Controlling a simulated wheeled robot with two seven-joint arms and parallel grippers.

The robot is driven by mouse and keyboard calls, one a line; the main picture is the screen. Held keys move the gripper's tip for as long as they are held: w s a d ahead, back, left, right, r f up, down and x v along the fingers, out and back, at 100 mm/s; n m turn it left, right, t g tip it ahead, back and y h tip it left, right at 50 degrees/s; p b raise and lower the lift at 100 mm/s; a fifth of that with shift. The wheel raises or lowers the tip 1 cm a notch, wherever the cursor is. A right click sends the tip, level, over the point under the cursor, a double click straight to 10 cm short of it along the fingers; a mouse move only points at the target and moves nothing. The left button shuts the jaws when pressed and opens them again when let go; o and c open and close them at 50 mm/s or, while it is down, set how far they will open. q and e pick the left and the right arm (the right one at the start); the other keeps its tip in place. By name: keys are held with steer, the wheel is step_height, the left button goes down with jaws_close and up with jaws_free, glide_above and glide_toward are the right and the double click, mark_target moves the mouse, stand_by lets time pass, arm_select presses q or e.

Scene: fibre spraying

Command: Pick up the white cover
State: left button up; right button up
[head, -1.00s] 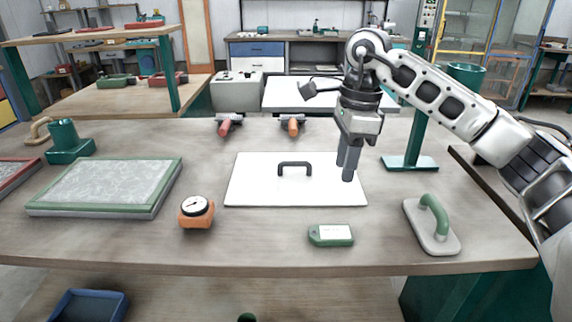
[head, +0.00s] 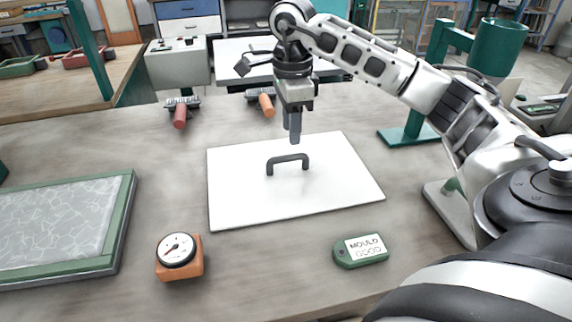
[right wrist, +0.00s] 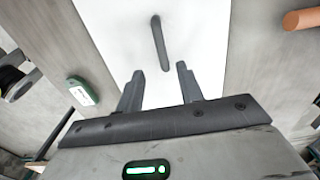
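The white cover (head: 240,200) is a flat white panel lying on the table, with a dark arched handle (head: 288,160) standing up from its middle. The cover also shows in the right wrist view (right wrist: 205,45), with its handle (right wrist: 160,42) seen from above as a thin bar. My right gripper (head: 293,138) points down just above and behind the handle, apart from it. In the right wrist view its two fingers (right wrist: 161,80) are spread and empty, with the handle ahead of the gap between them. My left gripper is out of view.
A green-framed tray (head: 60,220) lies at left. A dial gauge (head: 178,256) and a green tag (head: 361,250) sit in front of the cover. Red- and orange-handled brushes (head: 180,114) lie behind it. A green stand (head: 415,120) is at right.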

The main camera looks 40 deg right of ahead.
mark_target(288, 157)
steer(key=f, duration=0.5)
steer(key=f+p, duration=0.1)
steer(key=f, duration=0.2)
steer(key=shift+w+a+f, duration=0.15)
steer(key=shift+w+f, duration=0.1)
steer(key=shift+f, duration=0.1)
jaws_close()
